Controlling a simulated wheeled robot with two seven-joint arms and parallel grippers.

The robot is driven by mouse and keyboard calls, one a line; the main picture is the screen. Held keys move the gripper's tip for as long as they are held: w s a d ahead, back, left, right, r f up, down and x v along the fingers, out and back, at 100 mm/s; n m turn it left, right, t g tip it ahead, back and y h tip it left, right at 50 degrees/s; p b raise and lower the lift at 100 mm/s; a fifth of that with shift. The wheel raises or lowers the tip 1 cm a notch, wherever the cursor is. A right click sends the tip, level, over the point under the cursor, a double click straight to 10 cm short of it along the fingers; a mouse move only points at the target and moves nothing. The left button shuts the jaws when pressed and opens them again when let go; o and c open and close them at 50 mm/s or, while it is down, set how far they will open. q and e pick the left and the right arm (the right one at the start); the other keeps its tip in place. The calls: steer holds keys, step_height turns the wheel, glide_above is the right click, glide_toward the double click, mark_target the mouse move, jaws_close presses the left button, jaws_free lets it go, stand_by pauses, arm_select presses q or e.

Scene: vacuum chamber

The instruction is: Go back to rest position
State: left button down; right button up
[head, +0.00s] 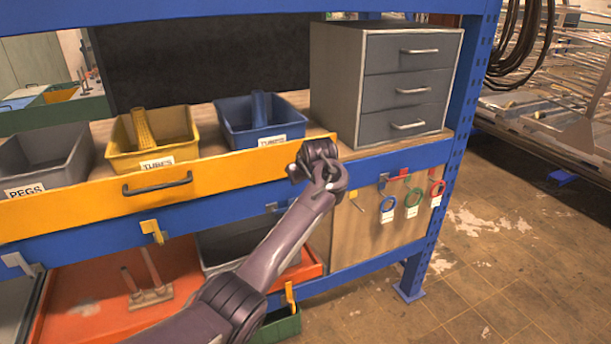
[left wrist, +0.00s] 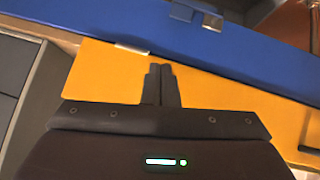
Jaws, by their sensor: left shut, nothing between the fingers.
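My left arm reaches up from the lower left in the head view. Its dark gripper (head: 318,152) is at the right end of the yellow drawer front (head: 240,165), and its fingertips are hard to make out there. In the left wrist view the two fingers of the left gripper (left wrist: 162,72) are together with nothing between them. They lie in front of the yellow drawer front (left wrist: 215,105); I cannot tell whether they touch it. My right gripper is in neither view.
A grey bin (head: 75,145), a yellow bin (head: 185,128) and a blue bin (head: 285,112) stand behind the drawer front. A grey drawer cabinet (head: 335,85) is at the right. Coloured rings (head: 412,204) hang below. A blue upright (head: 465,100) bounds the bench; open floor lies right.

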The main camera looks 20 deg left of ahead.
arm_select(q)
steer(key=shift+s+d+r, duration=0.2)
steer(key=shift+r, duration=0.05)
steer(key=shift+a, duration=0.1)
